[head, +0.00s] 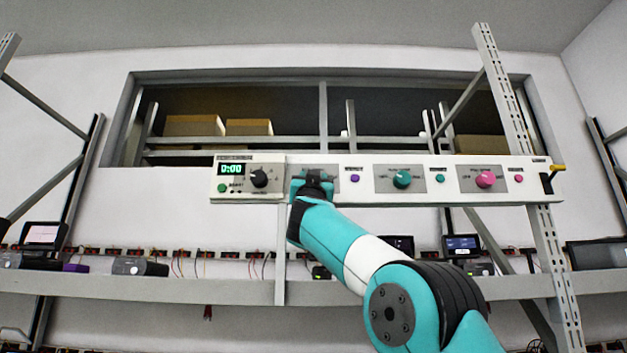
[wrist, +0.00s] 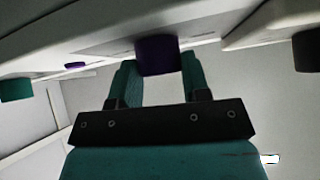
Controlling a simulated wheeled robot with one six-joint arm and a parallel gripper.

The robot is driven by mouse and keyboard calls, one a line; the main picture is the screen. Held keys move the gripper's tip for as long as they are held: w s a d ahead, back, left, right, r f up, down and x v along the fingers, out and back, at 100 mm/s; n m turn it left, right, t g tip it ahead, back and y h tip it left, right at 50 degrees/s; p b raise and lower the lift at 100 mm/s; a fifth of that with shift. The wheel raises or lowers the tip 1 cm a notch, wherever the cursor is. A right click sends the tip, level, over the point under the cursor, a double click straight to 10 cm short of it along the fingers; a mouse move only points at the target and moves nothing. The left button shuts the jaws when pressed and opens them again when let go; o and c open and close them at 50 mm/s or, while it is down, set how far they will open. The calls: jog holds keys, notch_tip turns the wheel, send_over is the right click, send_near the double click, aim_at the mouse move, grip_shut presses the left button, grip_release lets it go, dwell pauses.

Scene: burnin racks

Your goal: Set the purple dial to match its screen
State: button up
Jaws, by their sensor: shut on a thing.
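The large purple dial (wrist: 157,56) sits on the underside of the white panel as the wrist view sees it, between the two fingers of my gripper (wrist: 158,78). My gripper is shut on it. In the head view my gripper (head: 314,183) is up against the panel and hides the dial, so its pointer cannot be read. A small purple knob (head: 355,178) is on the panel just right of my gripper. A screen with green digits reading 0:00 (head: 231,168) is at the panel's left end. Several screens on the shelf below are too small to read.
The white panel (head: 350,198) also carries a black dial (head: 259,178), a teal dial (head: 402,179) and a pink dial (head: 485,179), with small teal and pink knobs. A yellow-tipped lever (head: 556,168) is at its right end. The grey shelf (head: 340,291) below holds devices.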

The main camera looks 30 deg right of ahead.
jog(key=shift+m+g+h, duration=1)
jog(key=shift+m, duration=0.4)
jog(key=o, duration=0.9)
jog(key=shift+w, duration=0.1)
jog(key=shift+b+v, duration=6.3)
jog(key=shift+v, duration=2.4)
